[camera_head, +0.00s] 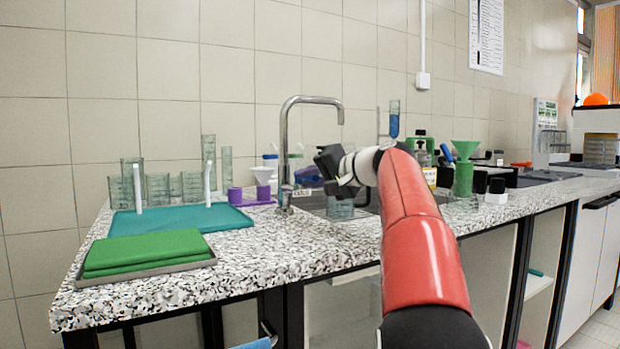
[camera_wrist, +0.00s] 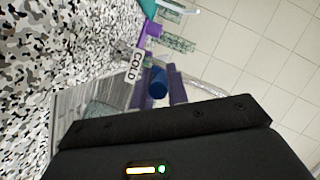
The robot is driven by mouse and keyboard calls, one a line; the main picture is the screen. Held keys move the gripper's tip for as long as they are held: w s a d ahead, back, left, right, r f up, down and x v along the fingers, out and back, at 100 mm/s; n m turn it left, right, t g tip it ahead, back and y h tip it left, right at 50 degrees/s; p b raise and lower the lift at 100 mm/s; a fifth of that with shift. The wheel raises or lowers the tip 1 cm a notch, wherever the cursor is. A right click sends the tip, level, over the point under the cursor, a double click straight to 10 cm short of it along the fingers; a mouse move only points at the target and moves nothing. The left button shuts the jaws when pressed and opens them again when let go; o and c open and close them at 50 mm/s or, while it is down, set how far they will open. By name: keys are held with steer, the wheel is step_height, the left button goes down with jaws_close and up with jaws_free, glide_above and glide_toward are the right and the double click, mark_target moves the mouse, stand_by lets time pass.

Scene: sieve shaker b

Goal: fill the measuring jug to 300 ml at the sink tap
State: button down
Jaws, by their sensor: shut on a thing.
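The chrome sink tap (camera_head: 290,130) rises behind the counter and its spout arches to the right. My gripper (camera_head: 322,165) is beside the tap, in front of the spout's line. In the wrist view my gripper (camera_wrist: 159,85) has its fingers on either side of a blue knob (camera_wrist: 158,84), beside a label reading COLD (camera_wrist: 135,66). The clear measuring jug (camera_head: 340,209) stands low at the sink, below my gripper and roughly under the spout. It shows partly at the wrist view's lower left (camera_wrist: 100,115). Its water level and any running water cannot be made out.
A teal mat (camera_head: 175,222) with glassware behind it and a green tray (camera_head: 145,250) lie on the left counter. A purple holder (camera_head: 250,196) stands left of the tap. A green funnel (camera_head: 464,165) and bottles stand to the right.

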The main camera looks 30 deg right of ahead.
steer(key=c, duration=1.4)
jaws_free()
steer(key=shift+o, duration=0.2)
steer(key=v, duration=0.7)
steer(key=shift+s+d+b, duration=0.15)
steer(key=shift+s+b, duration=0.15)
steer(key=shift+s, duration=0.1)
